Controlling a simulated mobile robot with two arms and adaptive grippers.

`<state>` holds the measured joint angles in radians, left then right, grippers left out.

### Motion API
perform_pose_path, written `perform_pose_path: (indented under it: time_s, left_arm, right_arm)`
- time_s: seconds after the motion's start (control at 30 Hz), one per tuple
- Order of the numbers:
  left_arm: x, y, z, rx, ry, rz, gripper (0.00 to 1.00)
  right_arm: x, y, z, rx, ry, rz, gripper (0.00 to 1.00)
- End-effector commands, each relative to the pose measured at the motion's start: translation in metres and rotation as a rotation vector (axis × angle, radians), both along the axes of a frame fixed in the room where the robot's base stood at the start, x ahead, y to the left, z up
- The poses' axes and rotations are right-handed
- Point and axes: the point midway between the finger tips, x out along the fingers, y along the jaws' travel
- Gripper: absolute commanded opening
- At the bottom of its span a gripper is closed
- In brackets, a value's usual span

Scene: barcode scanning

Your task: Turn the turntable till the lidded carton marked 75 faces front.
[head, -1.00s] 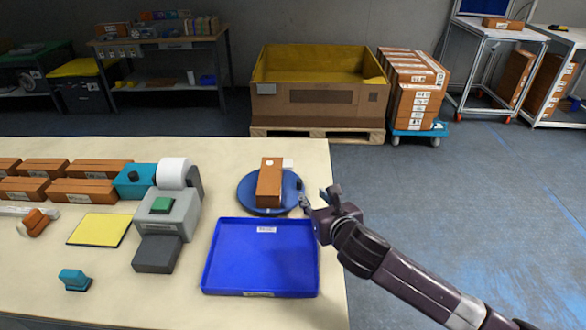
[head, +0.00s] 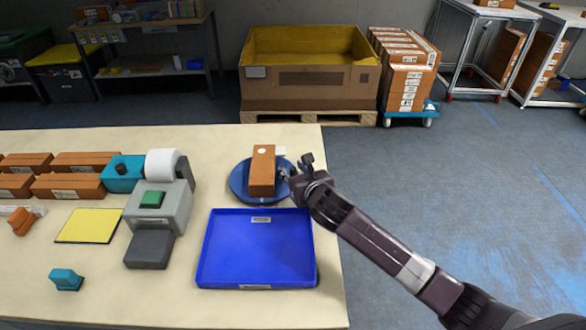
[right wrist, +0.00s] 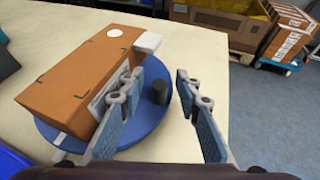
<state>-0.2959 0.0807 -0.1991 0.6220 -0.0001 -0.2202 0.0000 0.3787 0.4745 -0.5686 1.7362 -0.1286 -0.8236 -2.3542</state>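A blue round turntable (head: 239,183) stands near the right end of the table. An orange-brown carton (head: 262,170) lies on it, with a white round spot on top and a white piece at its far right. No number 75 can be read on it. My right gripper (head: 293,168) is at the turntable's right edge. In the right wrist view its fingers (right wrist: 158,80) are spread, with a dark upright knob (right wrist: 159,92) of the turntable (right wrist: 78,152) between them, apart from both. The left finger overlaps the carton (right wrist: 75,75) in the picture. My left gripper is not in view.
A blue tray (head: 255,250) lies in front of the turntable, empty. A grey device (head: 160,205), a white roll (head: 163,164) and a yellow mat (head: 90,226) are to the left, with several cartons beyond. Open floor lies right of the table.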

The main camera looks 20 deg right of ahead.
Motion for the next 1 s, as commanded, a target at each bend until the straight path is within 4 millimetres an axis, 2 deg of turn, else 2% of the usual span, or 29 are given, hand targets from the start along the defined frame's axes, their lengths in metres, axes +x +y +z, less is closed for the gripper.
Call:
perform_pose_path:
  time_s: [0.07, 0.23, 0.5, 1.0]
  left_arm:
    - [0.006, -0.001, 0.001, -0.001, -0.01, 0.0, 0.4]
    - [0.005, -0.001, 0.001, -0.002, -0.008, -0.001, 0.4]
    - [-0.004, 0.0, 0.0, 0.0, 0.005, -0.001, 0.4]
    - [-0.007, -0.001, 0.001, -0.001, 0.009, -0.002, 0.4]
  right_arm:
    - [0.001, 0.0, 0.0, 0.0, 0.0, 0.0, 0.31]
    - [0.0, 0.0, 0.0, 0.0, 0.0, 0.0, 0.3]
    - [0.0, 0.0, 0.0, 0.0, 0.0, 0.001, 0.0]
    - [0.0, 0.0, 0.0, 0.001, 0.001, -0.004, 0.0]
